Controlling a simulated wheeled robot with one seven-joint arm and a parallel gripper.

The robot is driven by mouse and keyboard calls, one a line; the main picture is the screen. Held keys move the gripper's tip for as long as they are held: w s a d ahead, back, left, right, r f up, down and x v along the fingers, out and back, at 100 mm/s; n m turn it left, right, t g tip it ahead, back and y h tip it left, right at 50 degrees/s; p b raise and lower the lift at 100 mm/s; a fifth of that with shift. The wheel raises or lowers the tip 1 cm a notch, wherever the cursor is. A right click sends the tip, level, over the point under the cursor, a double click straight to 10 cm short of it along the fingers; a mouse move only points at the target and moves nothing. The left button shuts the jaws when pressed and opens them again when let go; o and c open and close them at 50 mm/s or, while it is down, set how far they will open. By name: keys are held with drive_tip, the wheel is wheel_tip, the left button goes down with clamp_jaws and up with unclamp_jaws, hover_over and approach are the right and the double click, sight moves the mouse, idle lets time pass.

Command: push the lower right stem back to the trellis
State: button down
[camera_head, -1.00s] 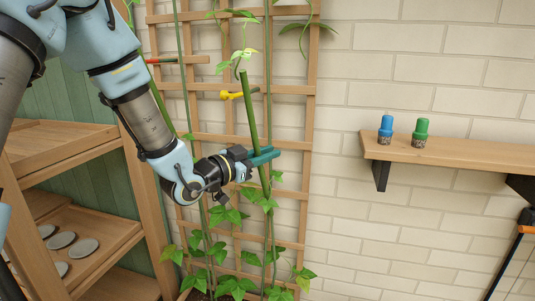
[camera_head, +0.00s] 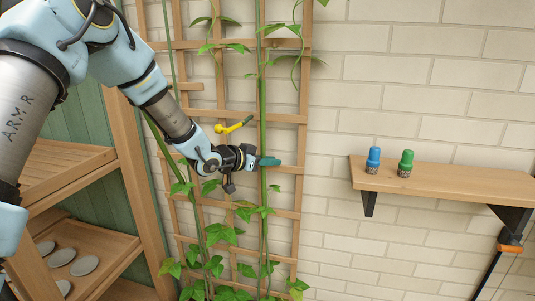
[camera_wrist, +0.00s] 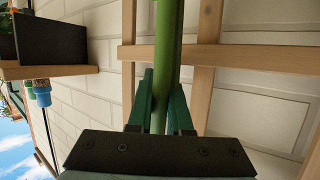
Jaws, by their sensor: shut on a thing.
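The lower right stem (camera_head: 262,115) is a thick green stem, nearly upright in front of a vertical slat of the wooden trellis (camera_head: 301,150). My gripper (camera_head: 268,161) has its green fingers shut on this stem about midway up the view. In the wrist view the stem (camera_wrist: 167,60) runs between the two fingertips (camera_wrist: 160,100), with trellis slats (camera_wrist: 205,55) close behind. I cannot tell whether the stem touches the trellis. A yellow clip (camera_head: 232,126) sits on the trellis just left of the stem, above my gripper.
Another green stem (camera_head: 160,143) leans at the left, partly behind my arm. A wall shelf (camera_head: 450,182) at the right bears a blue-capped bottle (camera_head: 373,160) and a green-capped bottle (camera_head: 405,163). A wooden rack (camera_head: 120,150) with round saucers stands at the left.

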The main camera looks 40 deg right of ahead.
drive_tip(key=shift+w+d+y+p, duration=0.3)
drive_tip(key=shift+w+d+p, duration=0.1)
drive_tip(key=shift+d, duration=0.15)
drive_tip(key=c, duration=0.8)
unclamp_jaws()
drive_tip(key=shift+d, duration=0.1)
drive_tip(key=shift+c, duration=0.2)
drive_tip(key=b+v, duration=0.3)
drive_tip(key=v, duration=0.7)
drive_tip(key=shift+a, duration=0.4)
drive_tip(key=shift+w+r, duration=0.1)
